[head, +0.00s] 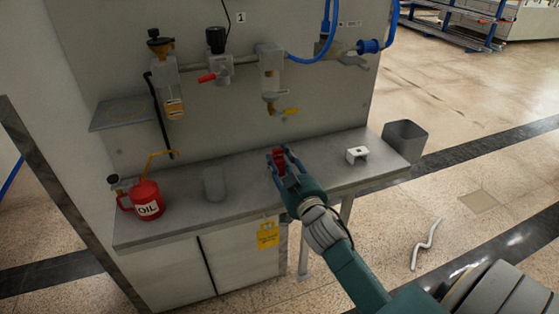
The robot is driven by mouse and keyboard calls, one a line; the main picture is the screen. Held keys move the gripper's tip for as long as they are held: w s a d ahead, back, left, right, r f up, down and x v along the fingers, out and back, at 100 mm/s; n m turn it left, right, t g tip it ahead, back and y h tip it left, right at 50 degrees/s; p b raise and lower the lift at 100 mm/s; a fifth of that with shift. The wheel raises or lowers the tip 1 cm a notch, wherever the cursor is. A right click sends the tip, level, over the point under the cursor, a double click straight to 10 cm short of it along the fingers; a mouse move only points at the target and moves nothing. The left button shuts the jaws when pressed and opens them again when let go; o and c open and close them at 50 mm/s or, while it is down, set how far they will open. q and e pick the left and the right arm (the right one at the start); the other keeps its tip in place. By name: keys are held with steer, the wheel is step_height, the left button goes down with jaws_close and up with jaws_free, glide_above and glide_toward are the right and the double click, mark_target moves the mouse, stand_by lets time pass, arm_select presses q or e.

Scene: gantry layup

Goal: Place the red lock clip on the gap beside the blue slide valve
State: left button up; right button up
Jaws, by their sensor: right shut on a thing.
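My right gripper (281,155) reaches in from the lower right and is shut on the red lock clip (279,161). The clip shows between its fingers, above the bench's front middle; I cannot tell whether it touches the bench. The blue slide valve (370,46) sits on the pipework at the upper right of the panel, well above and to the right of the gripper. The gap beside it is too small to make out. My left gripper is not in view.
The grey bench (240,205) holds a red oil can (147,199), a grey cylinder (214,184) and a white bracket (357,154). A grey bin (404,142) stands at its right end. Filter units (167,85) and a blue hose (325,45) are on the panel.

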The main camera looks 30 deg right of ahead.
mark_target(282, 160)
steer(key=shift+r, duration=0.1)
steer(key=shift+s+r, duration=0.15)
steer(key=shift+r, duration=0.1)
step_height(282, 160, up, 7)
steer(key=p+v, duration=0.3)
steer(key=v, duration=1.7)
steer(key=w+a+n+y, duration=0.1)
steer(key=a, duration=0.3)
steer(key=w+a+f+n+y, duration=0.1)
steer(key=a+y, duration=0.1)
steer(key=a, duration=0.3)
steer(key=w+a+y, duration=0.1)
steer(key=w+a, duration=0.1)
steer(key=a, duration=0.3)
steer(key=shift+a+f+n+t, duration=0.25)
steer(key=shift+f+n+t, duration=0.05)
steer(key=shift+n, duration=0.1)
